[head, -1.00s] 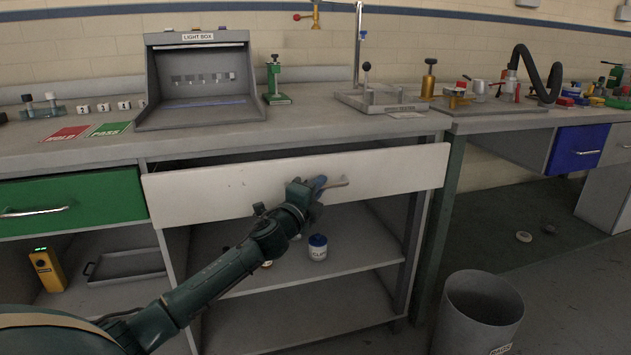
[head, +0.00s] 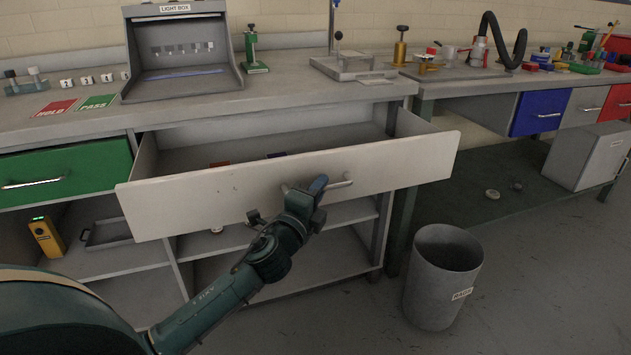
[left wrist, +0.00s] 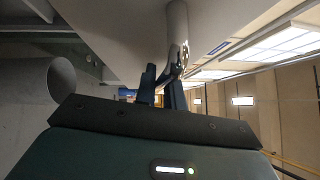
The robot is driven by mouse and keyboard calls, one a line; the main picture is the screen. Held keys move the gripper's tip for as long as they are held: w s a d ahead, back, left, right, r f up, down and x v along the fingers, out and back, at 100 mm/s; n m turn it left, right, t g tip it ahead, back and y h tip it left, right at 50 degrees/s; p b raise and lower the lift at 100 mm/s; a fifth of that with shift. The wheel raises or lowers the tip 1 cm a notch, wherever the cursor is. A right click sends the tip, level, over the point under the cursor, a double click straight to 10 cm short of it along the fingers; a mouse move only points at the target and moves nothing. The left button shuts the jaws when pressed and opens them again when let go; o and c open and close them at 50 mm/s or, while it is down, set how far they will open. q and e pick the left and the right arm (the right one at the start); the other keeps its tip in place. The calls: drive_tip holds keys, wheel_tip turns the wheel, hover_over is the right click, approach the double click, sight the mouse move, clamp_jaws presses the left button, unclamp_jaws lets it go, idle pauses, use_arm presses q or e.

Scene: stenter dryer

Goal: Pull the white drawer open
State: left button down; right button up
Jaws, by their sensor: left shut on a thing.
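The white drawer (head: 225,201) stands partly open under the bench, its front tilted in view and its inside showing behind the front panel. Small red and blue items lie inside it, mostly hidden by the front. Its metal bar handle (head: 343,183) is at the middle of the front. My left gripper (head: 317,187) is shut on the handle near its left part. In the left wrist view the handle (left wrist: 178,35) runs between the fingers of my left gripper (left wrist: 163,85). My right gripper is in neither view.
A grey bin (head: 436,278) stands on the floor right of the drawer. A closed green drawer (head: 66,171) is to the left. A light box (head: 182,55) stands on the bench above. Open shelves (head: 270,258) lie below. The floor in front of the bin is clear.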

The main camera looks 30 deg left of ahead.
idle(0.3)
use_arm(q)
drive_tip(key=c, duration=1.5)
unclamp_jaws()
drive_tip(key=shift+s, duration=0.1)
drive_tip(key=s+d+f, duration=0.1)
drive_tip(key=s, duration=1.2)
drive_tip(key=shift+f, duration=0.35)
drive_tip(key=shift+r, duration=0.1)
